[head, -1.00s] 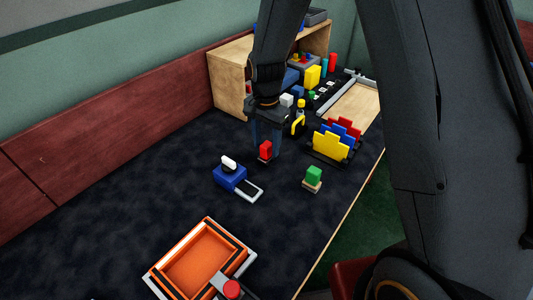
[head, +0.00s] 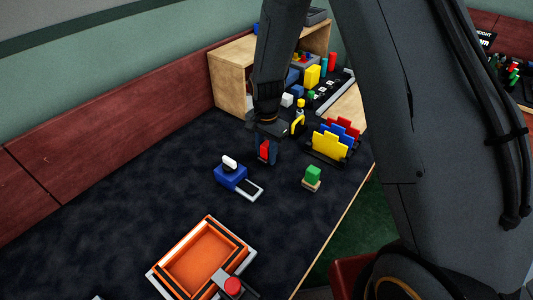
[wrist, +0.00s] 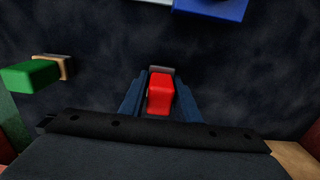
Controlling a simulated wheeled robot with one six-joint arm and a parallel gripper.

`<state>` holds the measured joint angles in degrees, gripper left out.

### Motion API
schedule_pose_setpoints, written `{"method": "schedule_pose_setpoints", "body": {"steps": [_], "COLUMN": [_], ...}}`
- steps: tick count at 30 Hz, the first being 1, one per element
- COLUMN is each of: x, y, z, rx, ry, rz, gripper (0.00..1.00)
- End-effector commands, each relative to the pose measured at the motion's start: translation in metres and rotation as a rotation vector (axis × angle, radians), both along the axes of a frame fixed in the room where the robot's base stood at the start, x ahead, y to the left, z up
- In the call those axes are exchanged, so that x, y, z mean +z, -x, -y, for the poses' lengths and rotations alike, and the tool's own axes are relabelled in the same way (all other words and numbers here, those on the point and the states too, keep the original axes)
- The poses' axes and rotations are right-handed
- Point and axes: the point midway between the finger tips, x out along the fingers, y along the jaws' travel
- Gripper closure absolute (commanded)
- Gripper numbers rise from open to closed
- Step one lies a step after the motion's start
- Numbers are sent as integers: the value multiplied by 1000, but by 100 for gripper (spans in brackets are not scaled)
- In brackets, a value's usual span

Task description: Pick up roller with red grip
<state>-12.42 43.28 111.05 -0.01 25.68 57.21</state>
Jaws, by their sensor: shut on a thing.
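The roller with the red grip (head: 264,149) is on the dark table mat, left of the file rack. In the wrist view its red grip (wrist: 161,93) is between my two blue-grey fingers, with a small grey part beyond it. My gripper (head: 267,148) is shut on the red grip from above. The fingers hide part of it, and I cannot tell whether it still touches the mat.
A blue stamp with a white handle (head: 230,174) is close in front. A green block on a wooden base (head: 312,177) is to the right. A rack with coloured dividers (head: 335,140) stands behind that. An orange tray (head: 205,258) lies near the front; the left mat is clear.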

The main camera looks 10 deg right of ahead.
Motion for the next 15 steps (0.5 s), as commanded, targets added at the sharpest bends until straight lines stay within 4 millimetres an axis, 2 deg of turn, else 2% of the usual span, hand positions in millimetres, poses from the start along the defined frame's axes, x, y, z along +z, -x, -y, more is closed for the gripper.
{"method": "schedule_pose_setpoints", "body": {"steps": [8,15], "x": [3,23], "y": [-1,-2], "z": [0,0], "rx": [0,0], "ry": [0,-1], "rz": [1,4], "gripper": [96,96]}}
